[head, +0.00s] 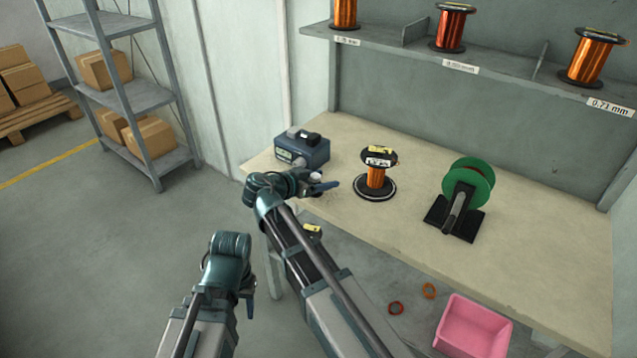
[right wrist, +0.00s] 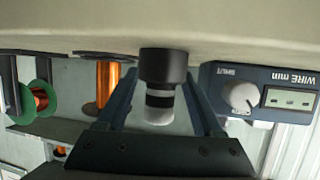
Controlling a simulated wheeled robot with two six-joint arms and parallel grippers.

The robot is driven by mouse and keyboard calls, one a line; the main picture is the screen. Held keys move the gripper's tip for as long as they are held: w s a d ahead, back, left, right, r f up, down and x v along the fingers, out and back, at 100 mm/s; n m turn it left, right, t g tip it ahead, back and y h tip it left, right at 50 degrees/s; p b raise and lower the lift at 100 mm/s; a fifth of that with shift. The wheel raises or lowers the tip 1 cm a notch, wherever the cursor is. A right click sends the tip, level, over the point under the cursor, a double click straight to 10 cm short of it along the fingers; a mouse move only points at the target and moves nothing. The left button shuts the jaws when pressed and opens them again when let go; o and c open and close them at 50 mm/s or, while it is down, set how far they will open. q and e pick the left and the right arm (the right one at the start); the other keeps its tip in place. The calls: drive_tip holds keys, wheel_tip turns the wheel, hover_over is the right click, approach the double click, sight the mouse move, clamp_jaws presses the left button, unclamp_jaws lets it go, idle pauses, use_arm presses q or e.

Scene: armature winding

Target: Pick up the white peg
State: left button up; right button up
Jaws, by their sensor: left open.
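The white peg (right wrist: 160,108) has a dark band and a wider black end (right wrist: 163,66). In the right wrist view, where the table is at the top, it is between the two fingers of my right gripper (right wrist: 162,75). The fingertips flank the black end closely; I cannot tell whether they press on it. In the head view the peg's white top (head: 316,176) shows beside my right gripper (head: 325,187), above the table's left part. My left gripper (head: 248,298) is open and low at the left, clear of the table, partly hidden by its wrist.
A blue-grey wire meter (head: 303,150) stands behind the peg. A copper spool (head: 376,176) and a green reel (head: 470,183) on a black stand are to the right on the table (head: 540,250). A pink bin (head: 473,327) is below the front edge. A shelf (head: 500,68) holds spools.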

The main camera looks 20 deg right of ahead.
clamp_jaws()
drive_tip(key=shift+r, duration=0.1)
wheel_tip(320, 180, up, 10)
drive_tip(key=p, duration=1)
